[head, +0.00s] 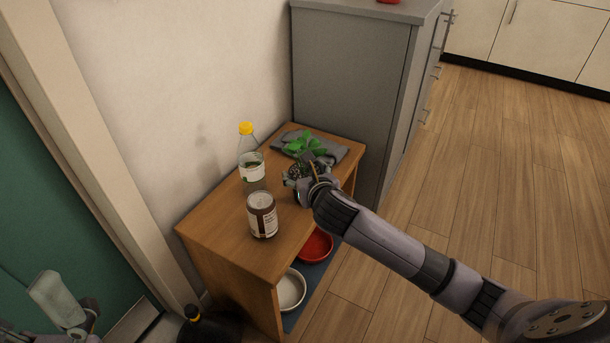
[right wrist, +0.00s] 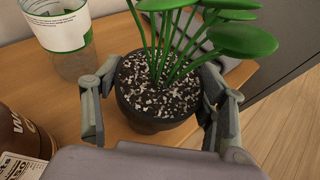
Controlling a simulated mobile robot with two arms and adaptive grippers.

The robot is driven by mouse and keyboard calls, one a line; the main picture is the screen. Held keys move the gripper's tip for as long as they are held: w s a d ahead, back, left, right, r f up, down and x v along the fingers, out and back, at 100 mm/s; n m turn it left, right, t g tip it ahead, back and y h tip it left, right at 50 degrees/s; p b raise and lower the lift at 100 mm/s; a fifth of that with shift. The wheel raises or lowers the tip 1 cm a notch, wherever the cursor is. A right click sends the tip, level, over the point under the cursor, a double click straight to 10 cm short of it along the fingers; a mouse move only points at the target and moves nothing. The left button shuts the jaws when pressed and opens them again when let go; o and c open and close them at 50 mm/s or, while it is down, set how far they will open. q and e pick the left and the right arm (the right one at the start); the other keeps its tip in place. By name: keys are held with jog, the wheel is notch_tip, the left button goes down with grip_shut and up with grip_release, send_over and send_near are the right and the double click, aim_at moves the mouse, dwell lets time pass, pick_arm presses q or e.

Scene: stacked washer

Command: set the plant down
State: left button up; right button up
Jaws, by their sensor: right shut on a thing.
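The plant has round green leaves (head: 304,144) and a dark pot; in the right wrist view the pot (right wrist: 155,128) holds speckled soil and looks upright. My right gripper (head: 303,180) is shut on the pot, with one finger on each side, as the right wrist view also shows (right wrist: 157,92). The pot is over the wooden table (head: 215,230), towards its far end; I cannot tell whether its base touches the top. In the head view the gripper hides most of the pot. My left gripper (head: 68,308) is at the lower left, away from the table; its opening is unclear.
A clear bottle with a yellow cap (head: 252,170) and a brown jar (head: 262,216) stand left of the plant. A grey cloth (head: 338,151) lies behind it. A grey cabinet (head: 350,80) borders the far end. A red bowl (head: 316,246) and white bowl (head: 291,291) sit below.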

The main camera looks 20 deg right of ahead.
jog(key=shift+f, duration=0.1)
jog(key=o, duration=1.3)
jog(key=shift+o, duration=0.2)
